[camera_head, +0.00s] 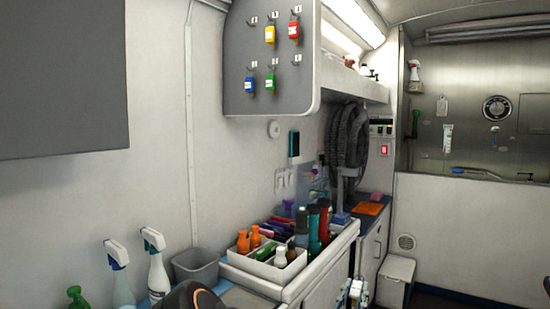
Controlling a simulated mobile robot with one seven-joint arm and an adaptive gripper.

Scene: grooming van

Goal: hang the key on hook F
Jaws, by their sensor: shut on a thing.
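A grey hook panel (240,95) forms the side of the wall cabinet, with small hooks and white labels in two rows. The labels are too small to read. A yellow key tag (269,34) and a red key tag (294,29) hang in the upper row. A blue key tag (249,86) and a green key tag (270,83) hang in the lower row. The lower-right hook (297,59) and the upper-left hook (253,21) look bare. My gripper and any key in it cannot be made out in this view.
Below the panel, a white caddy (262,268) holds several bottles and tools on the counter. Spray bottles (157,262) and a grey bin (196,268) stand to its left. A black hose (345,145) hangs right of the panel. Air before the panel looks clear.

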